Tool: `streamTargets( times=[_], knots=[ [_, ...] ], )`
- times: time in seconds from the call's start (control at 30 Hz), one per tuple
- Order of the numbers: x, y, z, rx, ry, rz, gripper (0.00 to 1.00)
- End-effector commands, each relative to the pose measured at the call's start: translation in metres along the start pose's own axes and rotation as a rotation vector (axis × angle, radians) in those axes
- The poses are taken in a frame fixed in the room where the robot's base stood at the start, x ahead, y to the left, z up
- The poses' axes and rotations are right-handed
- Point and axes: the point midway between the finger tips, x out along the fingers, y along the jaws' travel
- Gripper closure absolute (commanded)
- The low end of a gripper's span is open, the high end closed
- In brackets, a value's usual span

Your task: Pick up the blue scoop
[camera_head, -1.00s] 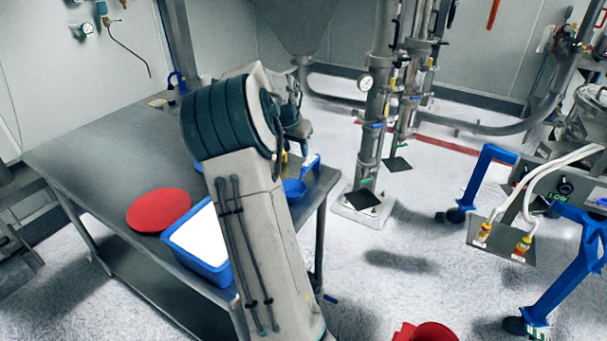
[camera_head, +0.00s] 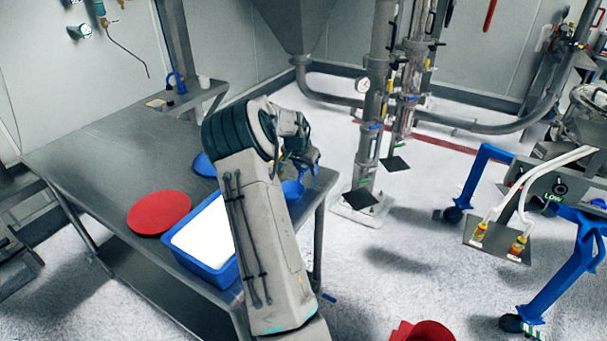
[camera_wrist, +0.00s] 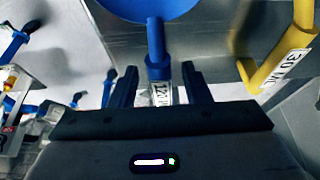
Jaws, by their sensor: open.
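The blue scoop (camera_head: 292,190) stands near the right edge of the steel table in the head view. In the wrist view its bowl (camera_wrist: 140,8) is at the top, cut off by the frame, and its labelled handle runs down toward my gripper. My gripper (camera_wrist: 160,86) is open, with one dark finger on each side of the handle's end. I cannot tell whether either finger touches it. In the head view my gripper (camera_head: 308,160) is just above the scoop and hides its handle.
A yellow labelled handle (camera_wrist: 286,60) lies close on the right in the wrist view. On the table (camera_head: 100,160) are a blue tub (camera_head: 215,275) of white powder, a red disc (camera_head: 159,212) and a blue round piece (camera_head: 204,165) partly behind my arm. The table's left part is clear.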

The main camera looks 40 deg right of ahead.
Motion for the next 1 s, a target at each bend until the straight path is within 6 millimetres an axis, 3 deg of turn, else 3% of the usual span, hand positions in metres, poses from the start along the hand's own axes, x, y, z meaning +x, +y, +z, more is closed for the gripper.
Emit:
streamTargets(
  times=[0.2, 0.5, 0.67, 1.0],
  knots=[
    [0.025, 0.0, -0.001, 0.0, 0.0, 0.001, 0.57],
    [0.03, 0.0, -0.001, 0.0, 0.001, 0.0, 0.57],
    [0.029, 0.0, -0.001, 0.0, 0.0, 0.0, 1.0],
    [0.028, 0.0, -0.001, 0.0, 0.001, 0.0, 1.0]
  ],
)
